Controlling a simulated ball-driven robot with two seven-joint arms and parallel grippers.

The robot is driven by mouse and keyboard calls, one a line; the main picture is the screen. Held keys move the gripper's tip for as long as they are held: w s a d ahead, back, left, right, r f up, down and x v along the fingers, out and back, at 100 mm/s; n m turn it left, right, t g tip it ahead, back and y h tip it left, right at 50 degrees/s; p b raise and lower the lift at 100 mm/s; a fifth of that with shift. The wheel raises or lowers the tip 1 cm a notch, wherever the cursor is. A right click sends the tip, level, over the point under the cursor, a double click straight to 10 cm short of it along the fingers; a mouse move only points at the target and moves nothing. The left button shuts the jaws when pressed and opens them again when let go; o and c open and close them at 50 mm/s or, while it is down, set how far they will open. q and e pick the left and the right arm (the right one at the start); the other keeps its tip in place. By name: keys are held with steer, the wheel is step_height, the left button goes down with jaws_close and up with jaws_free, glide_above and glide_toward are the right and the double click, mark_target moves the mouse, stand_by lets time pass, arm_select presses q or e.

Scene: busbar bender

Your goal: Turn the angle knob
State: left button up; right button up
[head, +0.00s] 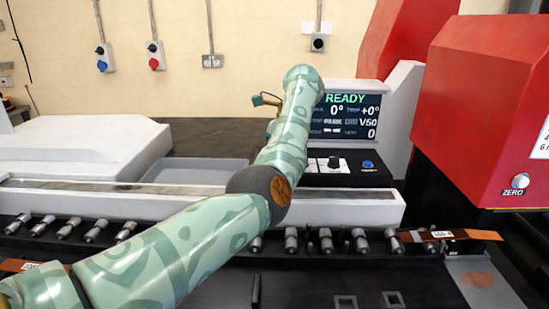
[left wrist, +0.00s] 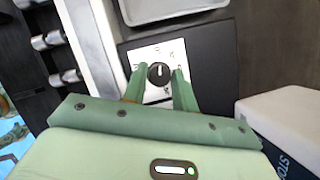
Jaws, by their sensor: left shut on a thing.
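The angle knob (left wrist: 160,73) is a small black dial with a white mark on a white scale plate (left wrist: 150,53), in the left wrist view. My left gripper (left wrist: 159,76) has its two green fingers on either side of the knob and is shut on it. The control console (head: 335,181) shows right of my forearm, with another black knob (head: 333,162) and a blue button (head: 367,164). The display (head: 352,115) reads READY, 0° and trim +0°. My right gripper is not in view.
A grey tray (head: 205,172) lies left of the console. A row of rollers (head: 291,240) runs along the front, with a copper bar (head: 460,235) at the right. A large red machine housing (head: 475,110) stands at the right.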

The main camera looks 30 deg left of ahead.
arm_select(q)
steer(key=shift+n, duration=0.4)
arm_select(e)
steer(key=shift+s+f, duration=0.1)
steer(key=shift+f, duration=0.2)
arm_select(q)
steer(key=o, duration=1)
steer(key=shift+w, duration=0.1)
steer(key=shift+c, duration=0.2)
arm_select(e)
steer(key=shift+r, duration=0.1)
